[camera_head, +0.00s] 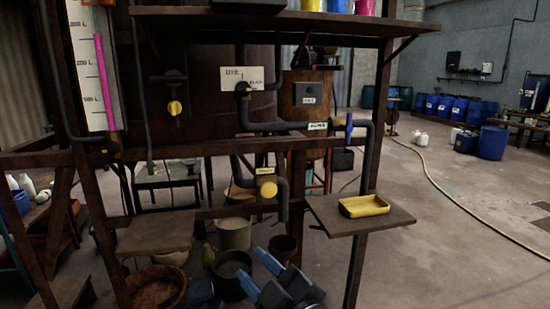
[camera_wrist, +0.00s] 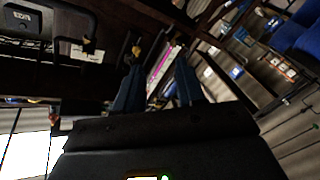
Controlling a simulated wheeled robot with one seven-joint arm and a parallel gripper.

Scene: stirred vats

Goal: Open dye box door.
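My gripper (camera_head: 254,266) is low in the head view, in front of the wooden rack and near the buckets on the floor. Its two blue fingers are spread apart in the wrist view (camera_wrist: 157,88), with nothing between them. A white sign reading DYE (camera_head: 243,78) hangs on the large brown vat. A small dark box (camera_head: 309,94) with a pale label is on the vat behind and to the right; its lettering is too small to be sure of. A dark labelled box also shows at upper left in the wrist view (camera_wrist: 24,20). I cannot tell for certain which is the dye box, or its door's state.
Pipes with a yellow-knobbed valve (camera_head: 267,189) and a blue-handled valve (camera_head: 349,130) cross the rack. A yellow tray (camera_head: 364,206) sits on a side shelf (camera_head: 385,221). Buckets (camera_head: 232,273) crowd the floor below. A hose (camera_head: 450,190) crosses the open floor at right.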

